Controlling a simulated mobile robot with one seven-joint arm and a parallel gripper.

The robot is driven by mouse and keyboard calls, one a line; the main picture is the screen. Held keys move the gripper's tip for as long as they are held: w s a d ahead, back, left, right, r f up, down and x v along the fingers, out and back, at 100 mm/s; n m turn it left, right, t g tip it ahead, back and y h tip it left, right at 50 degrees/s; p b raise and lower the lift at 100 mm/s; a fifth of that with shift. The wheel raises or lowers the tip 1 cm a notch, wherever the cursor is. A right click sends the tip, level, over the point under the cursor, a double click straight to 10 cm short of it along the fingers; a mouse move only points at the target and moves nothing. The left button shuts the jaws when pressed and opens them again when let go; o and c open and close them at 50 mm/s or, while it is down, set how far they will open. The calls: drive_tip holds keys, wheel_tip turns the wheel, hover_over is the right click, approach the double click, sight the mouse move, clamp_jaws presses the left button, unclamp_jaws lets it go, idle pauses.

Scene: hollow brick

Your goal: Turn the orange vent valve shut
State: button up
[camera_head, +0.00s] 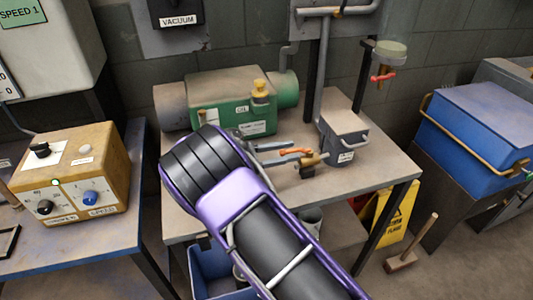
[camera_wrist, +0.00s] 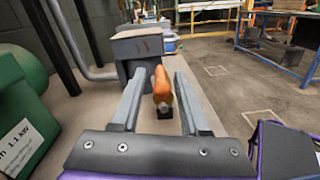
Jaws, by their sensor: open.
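The orange vent valve handle (camera_head: 296,152) sticks out beside a small grey lidded box (camera_head: 345,138) on the workbench. A brass valve body (camera_head: 312,160) shows at the handle's right end in the head view. My gripper (camera_head: 290,153) reaches in from the left, with its fingers pointing at the valve. In the wrist view the orange handle (camera_wrist: 161,84) stands between the two fingers of my gripper (camera_wrist: 159,76), with a visible gap on each side. The gripper is open and holds nothing.
A green pump (camera_head: 235,108) stands on the workbench (camera_head: 380,170) behind my arm. A tap with a red handle (camera_head: 384,77) hangs at the back right. An orange control box (camera_head: 70,175) is at left. A mallet (camera_head: 405,262) and yellow sign (camera_head: 398,215) are on the floor.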

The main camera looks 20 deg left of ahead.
drive_tip(key=v, duration=1.7)
